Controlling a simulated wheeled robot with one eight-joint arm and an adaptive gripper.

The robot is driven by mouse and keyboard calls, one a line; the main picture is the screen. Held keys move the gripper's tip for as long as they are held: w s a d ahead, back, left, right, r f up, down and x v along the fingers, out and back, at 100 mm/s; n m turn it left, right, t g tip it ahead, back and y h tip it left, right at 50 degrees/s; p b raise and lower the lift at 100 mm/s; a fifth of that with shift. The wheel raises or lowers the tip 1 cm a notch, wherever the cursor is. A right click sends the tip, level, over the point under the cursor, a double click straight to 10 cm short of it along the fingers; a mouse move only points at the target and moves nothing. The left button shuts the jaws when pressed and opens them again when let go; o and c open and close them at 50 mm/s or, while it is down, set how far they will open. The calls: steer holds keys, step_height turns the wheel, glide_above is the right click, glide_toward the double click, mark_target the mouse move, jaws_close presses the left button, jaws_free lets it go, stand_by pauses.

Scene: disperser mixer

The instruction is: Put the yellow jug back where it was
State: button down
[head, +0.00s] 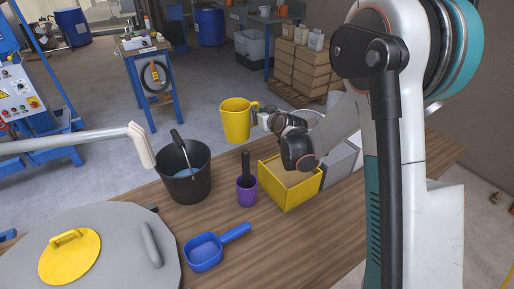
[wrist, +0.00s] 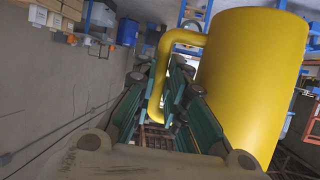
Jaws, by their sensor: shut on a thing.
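The yellow jug (head: 236,120) is in the air in the head view, beyond the yellow box and above the table's far edge. It looks upright there. My gripper (head: 263,116) is at its right side, shut on the handle. In the wrist view the jug (wrist: 250,85) fills the right side, and its handle (wrist: 158,85) passes between the fingers of my gripper (wrist: 170,105). The jug's inside and its base contact are not visible in the wrist view.
Bare table lies right of the scoop. Stacked cartons (head: 302,72) stand behind.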

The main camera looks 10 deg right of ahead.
step_height(320, 180, down, 12)
steer(key=b, duration=0.4)
steer(key=shift+f, duration=0.1)
steer(key=c, duration=1.6)
jaws_free()
